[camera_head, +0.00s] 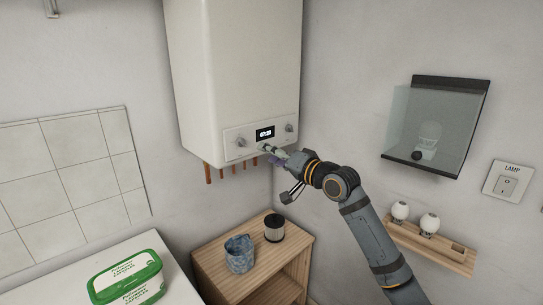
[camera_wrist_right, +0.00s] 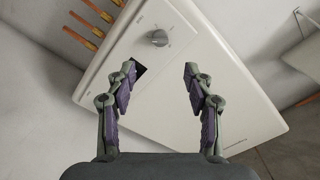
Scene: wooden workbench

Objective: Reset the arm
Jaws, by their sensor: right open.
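My right arm (camera_head: 365,225) reaches up from the lower right in the head view. Its gripper (camera_head: 266,150) is in front of the lower edge of the white boiler's control panel (camera_head: 245,143). In the right wrist view the gripper (camera_wrist_right: 160,75) is open, its two fingers apart with nothing between them. Beyond the fingers are the boiler's white face and a round knob (camera_wrist_right: 158,38). The left finger overlaps part of the dark display. I cannot tell whether the fingertips touch the panel. My left gripper is not in view.
Copper pipes (camera_head: 208,173) stick out below the boiler. A wooden cabinet (camera_head: 255,270) holds a blue patterned cup (camera_head: 239,253) and a dark cylinder (camera_head: 275,227). A green tub (camera_head: 125,280) lies at lower left. A glass-fronted box (camera_head: 435,125), lamp switch (camera_head: 508,182) and bulb shelf (camera_head: 450,254) are at right.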

